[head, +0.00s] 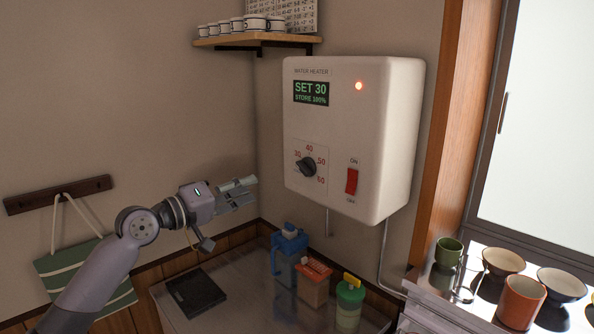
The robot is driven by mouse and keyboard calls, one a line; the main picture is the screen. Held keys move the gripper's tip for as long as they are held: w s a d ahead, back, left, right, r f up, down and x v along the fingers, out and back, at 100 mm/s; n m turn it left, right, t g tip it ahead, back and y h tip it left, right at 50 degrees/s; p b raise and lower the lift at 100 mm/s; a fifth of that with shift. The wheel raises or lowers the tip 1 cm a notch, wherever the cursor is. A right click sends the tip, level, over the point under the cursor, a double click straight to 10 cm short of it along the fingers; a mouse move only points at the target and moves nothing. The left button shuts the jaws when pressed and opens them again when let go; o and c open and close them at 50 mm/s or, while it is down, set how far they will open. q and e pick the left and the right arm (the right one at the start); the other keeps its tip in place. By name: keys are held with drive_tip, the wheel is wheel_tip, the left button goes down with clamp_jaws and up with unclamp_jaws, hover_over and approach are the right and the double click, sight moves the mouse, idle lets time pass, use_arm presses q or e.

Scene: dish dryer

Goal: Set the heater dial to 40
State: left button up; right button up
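The white water heater (400,120) hangs on the wall at the centre. Its display (311,93) reads SET 30 and STORE 100%. The black dial (306,167) sits below, with 30, 40, 50 and 60 printed around it; its pointer seems to face left, towards 30. My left gripper (246,192) is left of the heater, its fingers towards the dial but apart from it. It holds nothing that I can see; whether its fingers are open or shut is unclear. My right gripper is out of view.
A red switch (351,181) and a lit orange lamp (359,86) are on the heater. Below, a counter holds a blue jug (289,246), two lidded containers and a black slab (196,292). A cup shelf (255,39) is above; bowls and cups stand at right.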

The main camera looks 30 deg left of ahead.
sight(301, 171)
use_arm(q)
drive_tip(key=p+x, duration=0.6)
drive_tip(key=x, duration=0.9)
drive_tip(key=shift+d, duration=0.1)
drive_tip(key=shift+w+d+p, duration=0.25)
drive_tip(key=shift+w+p, duration=0.05)
drive_tip(key=shift+w, duration=0.25)
drive_tip(key=shift+f, duration=0.1)
drive_tip(key=shift+c, duration=0.2)
clamp_jaws()
